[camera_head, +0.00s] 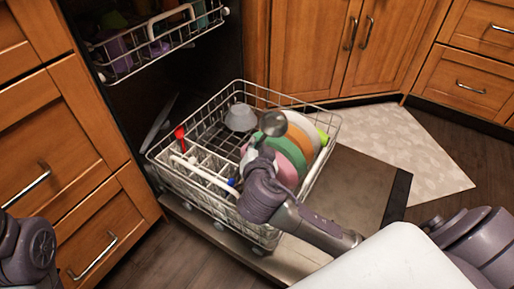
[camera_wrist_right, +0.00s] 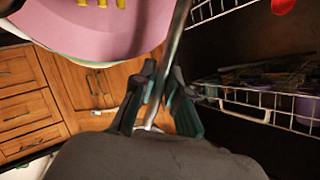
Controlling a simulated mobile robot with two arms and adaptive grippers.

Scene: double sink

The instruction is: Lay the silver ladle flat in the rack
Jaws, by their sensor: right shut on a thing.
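The silver ladle has its round bowl (camera_head: 273,123) above the plates in the head view. Its thin handle (camera_wrist_right: 177,45) runs between the fingers in the right wrist view. My right gripper (camera_head: 253,163) is shut on the handle, over the lower rack; its fingers also show in the right wrist view (camera_wrist_right: 156,95). The rack (camera_head: 215,190) is a pulled-out white wire dishwasher rack. The gripper hides part of the rack and the handle's lower end. Only part of my left arm shows at the lower left; its gripper is out of the picture.
Plates in pink (camera_head: 287,170), green and orange stand at the rack's right. A pale bowl (camera_head: 240,117) sits at the back, with a red-handled item (camera_head: 180,138) at the left. The upper rack (camera_head: 150,45) holds cups. Bare tines show at the rack's left middle.

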